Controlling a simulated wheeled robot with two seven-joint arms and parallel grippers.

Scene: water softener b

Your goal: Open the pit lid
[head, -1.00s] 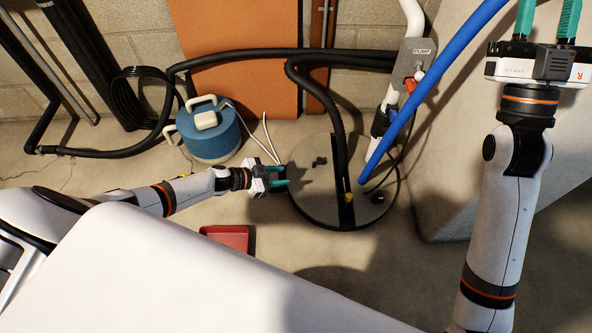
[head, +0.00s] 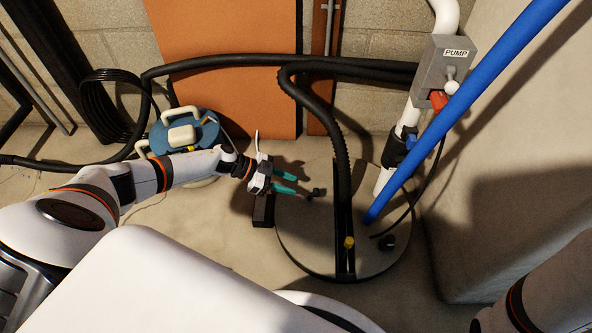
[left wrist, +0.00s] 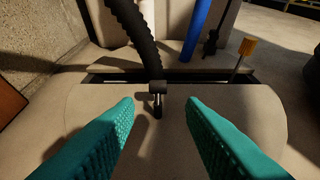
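The pit lid (head: 300,235) is a round grey disc on the floor, split by a dark slot with a black corrugated hose rising from it. A small dark knob (head: 318,193) stands on its left part. The knob also shows in the left wrist view (left wrist: 157,98), standing upright ahead of the fingers and roughly centred between them. My left gripper (head: 301,187) is over the lid's left part, its teal fingers pointing at the knob. In the left wrist view the fingers (left wrist: 160,105) are spread apart with nothing between them. My right gripper is out of view.
A blue pipe (head: 455,110) and a white pipe (head: 407,118) with a grey PUMP box (head: 446,65) come down at the lid's right side. A yellow-topped pin (head: 349,243) stands by the slot. A blue canister (head: 195,135) is behind my left arm.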

